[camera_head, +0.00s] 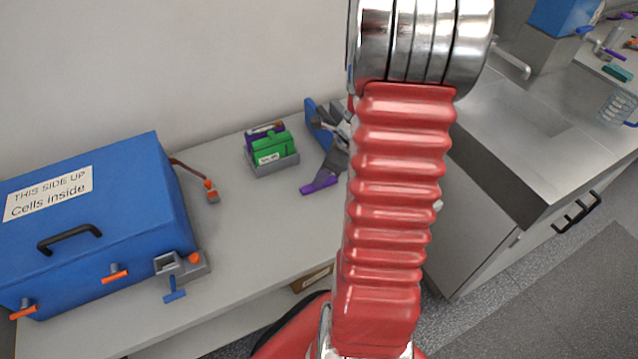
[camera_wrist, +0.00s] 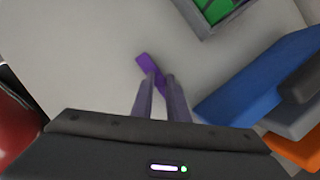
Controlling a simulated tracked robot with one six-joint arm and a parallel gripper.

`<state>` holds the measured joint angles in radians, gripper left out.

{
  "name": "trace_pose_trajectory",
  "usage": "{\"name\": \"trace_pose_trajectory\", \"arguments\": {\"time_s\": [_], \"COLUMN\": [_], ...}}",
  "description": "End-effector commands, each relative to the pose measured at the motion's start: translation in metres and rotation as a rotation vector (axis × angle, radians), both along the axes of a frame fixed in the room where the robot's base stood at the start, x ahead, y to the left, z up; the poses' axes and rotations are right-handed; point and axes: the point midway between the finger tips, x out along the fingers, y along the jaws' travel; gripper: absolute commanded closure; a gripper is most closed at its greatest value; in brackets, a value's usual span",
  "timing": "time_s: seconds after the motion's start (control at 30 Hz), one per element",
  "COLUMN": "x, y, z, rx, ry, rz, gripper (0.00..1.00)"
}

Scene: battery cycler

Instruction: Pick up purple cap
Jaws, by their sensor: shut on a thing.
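The purple cap (camera_wrist: 146,63) is a small elongated purple piece at the fingertips of my gripper (camera_wrist: 159,80) in the wrist view. The two fingers are close together and shut on it, with its far end sticking out beyond them. In the head view the purple cap (camera_head: 319,183) shows over the light bench top, left of my red arm. My dark grey gripper (camera_head: 340,162) is just above it there, partly hidden by the arm. I cannot tell whether the cap touches the bench.
A grey tray (camera_head: 274,168) with green and purple packs stands left of the gripper. A blue object (camera_head: 316,124) is close behind it. A large blue box (camera_head: 95,215) fills the bench's left; a sink (camera_head: 520,125) is at right.

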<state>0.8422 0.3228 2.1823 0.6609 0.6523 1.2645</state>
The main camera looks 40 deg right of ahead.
Motion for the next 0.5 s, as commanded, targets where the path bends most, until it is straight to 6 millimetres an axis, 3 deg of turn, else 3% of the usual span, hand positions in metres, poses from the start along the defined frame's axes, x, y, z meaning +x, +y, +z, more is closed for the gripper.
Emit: {"name": "trace_pose_trajectory", "arguments": {"time_s": [0.5], "x": [0.0003], "y": [-0.0002], "z": [0.0037], "rx": [-0.001], "ry": [-0.002], "rz": [0.001], "gripper": [1.0]}}
